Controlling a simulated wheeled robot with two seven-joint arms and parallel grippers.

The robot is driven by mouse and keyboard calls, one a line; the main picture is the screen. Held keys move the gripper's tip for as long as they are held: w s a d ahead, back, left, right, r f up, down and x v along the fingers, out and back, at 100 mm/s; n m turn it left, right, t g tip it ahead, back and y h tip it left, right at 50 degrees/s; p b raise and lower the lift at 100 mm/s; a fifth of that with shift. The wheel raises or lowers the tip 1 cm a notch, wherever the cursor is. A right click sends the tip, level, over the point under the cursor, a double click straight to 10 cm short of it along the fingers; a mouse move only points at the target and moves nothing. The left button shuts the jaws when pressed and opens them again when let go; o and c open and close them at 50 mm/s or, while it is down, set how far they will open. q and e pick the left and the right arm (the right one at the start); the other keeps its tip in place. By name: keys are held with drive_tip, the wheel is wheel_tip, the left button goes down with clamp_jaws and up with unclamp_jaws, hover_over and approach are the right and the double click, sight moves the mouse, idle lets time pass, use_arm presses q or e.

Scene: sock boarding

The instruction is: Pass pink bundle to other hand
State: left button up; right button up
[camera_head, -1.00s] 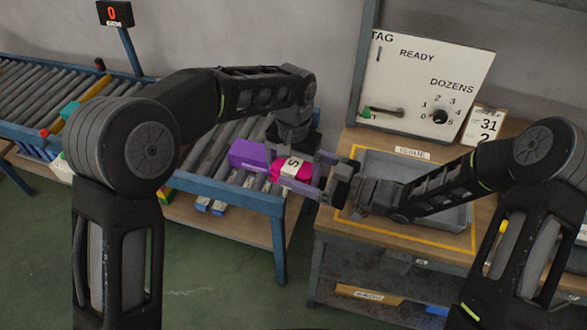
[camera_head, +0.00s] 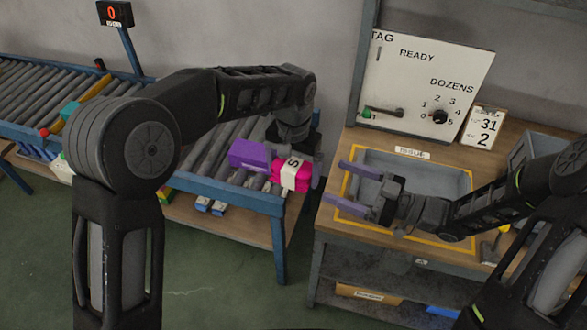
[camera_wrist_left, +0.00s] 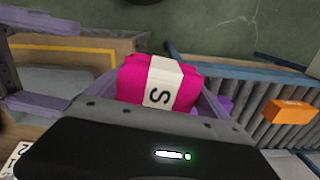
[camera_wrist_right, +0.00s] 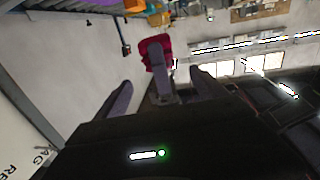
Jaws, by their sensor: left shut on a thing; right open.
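The pink bundle (camera_head: 276,167) has a white band marked S. My left gripper (camera_head: 297,163) is shut on it and holds it near the right end of the roller conveyor. In the left wrist view the bundle (camera_wrist_left: 187,88) sits between the fingers with its band facing the camera. My right gripper (camera_head: 336,183) is open and empty, to the right of the bundle and apart from it, above the front left of the grey tray (camera_head: 440,178). In the right wrist view the bundle (camera_wrist_right: 150,47) shows beyond the open fingers, partly hidden by a left finger.
A purple box (camera_head: 249,154) is at the conveyor end (camera_head: 225,185), just left of the bundle. The tray sits inside a yellow outline on the wooden bench (camera_head: 480,160). A panel (camera_head: 425,80) with a lever and dial stands behind it. A gap separates conveyor and bench.

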drive_tip(key=s+a+f+g, duration=0.25)
drive_tip(key=s+f, duration=0.25)
drive_tip(key=f, duration=0.3)
drive_tip(key=s+a+n+g, duration=0.1)
drive_tip(key=s+a, duration=0.2)
drive_tip(key=a, duration=0.6)
drive_tip(key=s+a+n+g, duration=0.1)
drive_tip(key=s+a, duration=0.2)
drive_tip(key=a, duration=0.6)
drive_tip(key=w+d+f+m+t+h, duration=0.1)
drive_tip(key=d+f+m+h, duration=0.25)
drive_tip(key=f, duration=0.25)
drive_tip(key=d+f+m+h, duration=0.3)
drive_tip(key=f+m, duration=0.2)
drive_tip(key=f, duration=0.2)
drive_tip(key=s+d+f+m+g+h, duration=0.4)
drive_tip(key=s+d+f+m+h, duration=0.1)
drive_tip(key=s+d+f+m, duration=0.3)
drive_tip(key=shift+s+d, duration=0.6)
drive_tip(key=shift+s, duration=0.3)
drive_tip(key=shift+h, duration=0.25)
